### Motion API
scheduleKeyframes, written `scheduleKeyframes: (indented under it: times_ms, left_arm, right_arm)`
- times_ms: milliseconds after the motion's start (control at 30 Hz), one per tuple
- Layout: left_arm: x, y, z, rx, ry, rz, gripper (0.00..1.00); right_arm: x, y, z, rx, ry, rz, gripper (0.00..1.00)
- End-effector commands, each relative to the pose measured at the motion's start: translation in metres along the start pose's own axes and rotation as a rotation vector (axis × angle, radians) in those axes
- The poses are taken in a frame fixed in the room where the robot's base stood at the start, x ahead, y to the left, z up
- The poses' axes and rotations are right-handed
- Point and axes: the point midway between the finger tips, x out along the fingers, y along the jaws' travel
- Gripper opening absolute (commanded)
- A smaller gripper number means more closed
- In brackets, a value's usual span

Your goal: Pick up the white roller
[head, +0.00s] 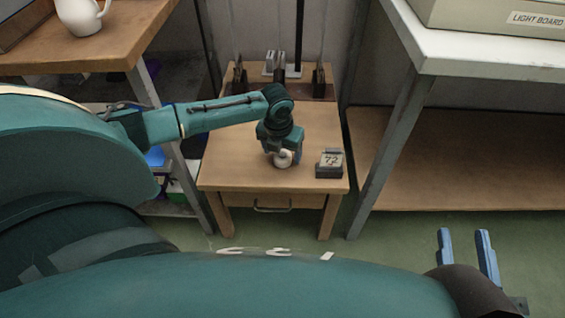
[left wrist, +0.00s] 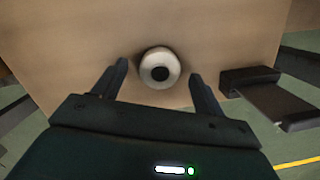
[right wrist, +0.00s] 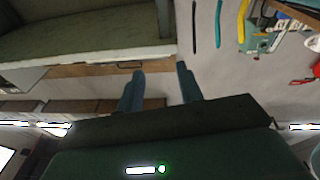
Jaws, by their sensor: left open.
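The white roller (head: 284,159) is on the small wooden table (head: 228,170), near its front edge and partly hidden by my left gripper in the head view. In the left wrist view the roller (left wrist: 147,62) shows as a pale ring with a dark centre, between and slightly beyond the fingers. My left gripper (left wrist: 160,74) is open, with a finger to each side of the roller and a gap visible on both sides. My right gripper (head: 464,238) is open and empty, low at the right of the head view, away from the table.
A dark block with a "72" card (head: 330,163) stands just right of the roller. Dark upright holders (head: 319,82) stand at the table's back. A white-topped bench (head: 480,50) is at right, and a wooden bench with a white jug (head: 82,16) is at left.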

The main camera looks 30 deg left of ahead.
Motion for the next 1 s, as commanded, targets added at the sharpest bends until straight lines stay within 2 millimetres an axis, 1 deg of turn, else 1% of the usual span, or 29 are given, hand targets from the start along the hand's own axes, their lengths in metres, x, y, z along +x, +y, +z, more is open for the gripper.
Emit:
scheduleKeyframes:
  times_ms: [33, 100, 200, 300, 333, 900, 1000]
  left_arm:
    - [0.012, 0.000, -0.001, 0.000, 0.001, 0.000, 0.71]
    - [0.016, 0.000, -0.001, 0.000, 0.000, 0.000, 0.71]
    - [0.015, 0.000, 0.000, 0.000, 0.000, 0.000, 0.71]
    - [0.014, 0.000, 0.000, 0.000, 0.000, 0.000, 0.71]
    - [0.014, 0.000, 0.000, 0.000, 0.000, 0.000, 0.70]
    - [0.014, 0.000, 0.000, 0.000, 0.000, 0.000, 0.23]
    - [0.014, 0.000, 0.000, 0.000, 0.000, 0.000, 0.22]
  right_arm:
    - [0.001, -0.001, 0.001, 0.012, 0.012, -0.003, 0.36]
    - [0.003, -0.002, -0.004, 0.022, 0.024, -0.007, 0.36]
    - [0.005, -0.001, -0.012, 0.022, 0.037, -0.009, 0.36]
    - [0.005, -0.001, -0.013, 0.021, 0.040, -0.010, 0.36]
    - [0.005, -0.001, -0.013, 0.021, 0.040, -0.010, 0.36]
    - [0.003, -0.002, -0.006, 0.019, 0.023, -0.011, 0.36]
    - [0.003, -0.002, -0.005, 0.019, 0.023, -0.011, 0.36]
